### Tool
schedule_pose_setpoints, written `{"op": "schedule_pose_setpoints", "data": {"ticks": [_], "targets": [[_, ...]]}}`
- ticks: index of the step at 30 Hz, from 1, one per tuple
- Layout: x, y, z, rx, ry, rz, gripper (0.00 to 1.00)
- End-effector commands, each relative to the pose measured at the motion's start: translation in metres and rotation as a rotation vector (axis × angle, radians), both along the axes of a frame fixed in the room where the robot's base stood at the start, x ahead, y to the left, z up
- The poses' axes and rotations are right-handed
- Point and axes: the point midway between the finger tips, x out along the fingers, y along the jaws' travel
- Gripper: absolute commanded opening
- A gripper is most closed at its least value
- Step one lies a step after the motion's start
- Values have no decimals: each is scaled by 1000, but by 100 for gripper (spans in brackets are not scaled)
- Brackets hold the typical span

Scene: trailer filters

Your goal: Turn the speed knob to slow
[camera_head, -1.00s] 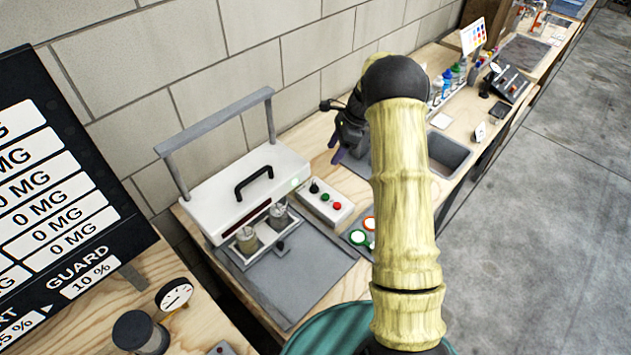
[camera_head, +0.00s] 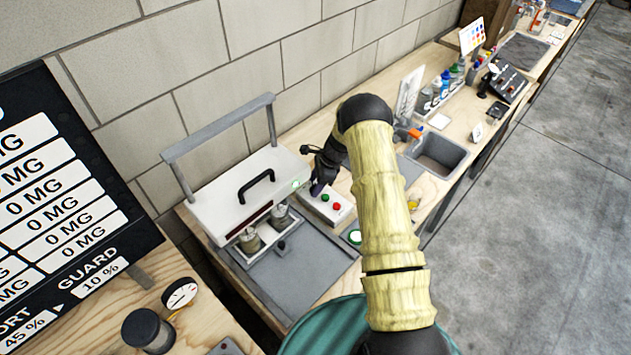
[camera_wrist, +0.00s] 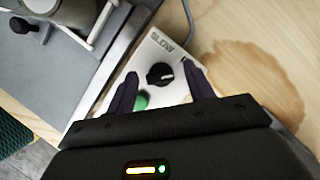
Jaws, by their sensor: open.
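The speed knob (camera_wrist: 160,74) is a round black knob with a pale pointer mark on a white control box (camera_wrist: 143,50). The word SLOW is printed on the box near the knob. My gripper (camera_wrist: 165,85) is open, with one dark finger on either side of the knob in the wrist view; I cannot tell whether they touch it. A green button (camera_wrist: 141,102) shows beside the left finger. In the head view my gripper (camera_head: 317,188) is over the left end of the control box (camera_head: 327,207) and hides the knob there.
A white lidded machine (camera_head: 247,192) with a black handle and grey frame stands left of the box. A grey plate (camera_head: 310,265) lies in front of it. A sink (camera_head: 440,155) is at the right. A dark display board (camera_head: 60,200) fills the left.

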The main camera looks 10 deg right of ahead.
Motion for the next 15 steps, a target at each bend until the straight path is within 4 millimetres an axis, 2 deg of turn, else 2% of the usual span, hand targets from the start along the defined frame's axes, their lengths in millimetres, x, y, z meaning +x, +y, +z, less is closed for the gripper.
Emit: {"op": "schedule_pose_setpoints", "data": {"ticks": [7, 8, 14, 15], "targets": [[0, 0, -1, 0, 0, 0, 53], [0, 0, -1, 0, 0, 0, 49], [0, 0, -1, 0, 0, 0, 10], [0, 0, -1, 0, 0, 0, 8]]}}
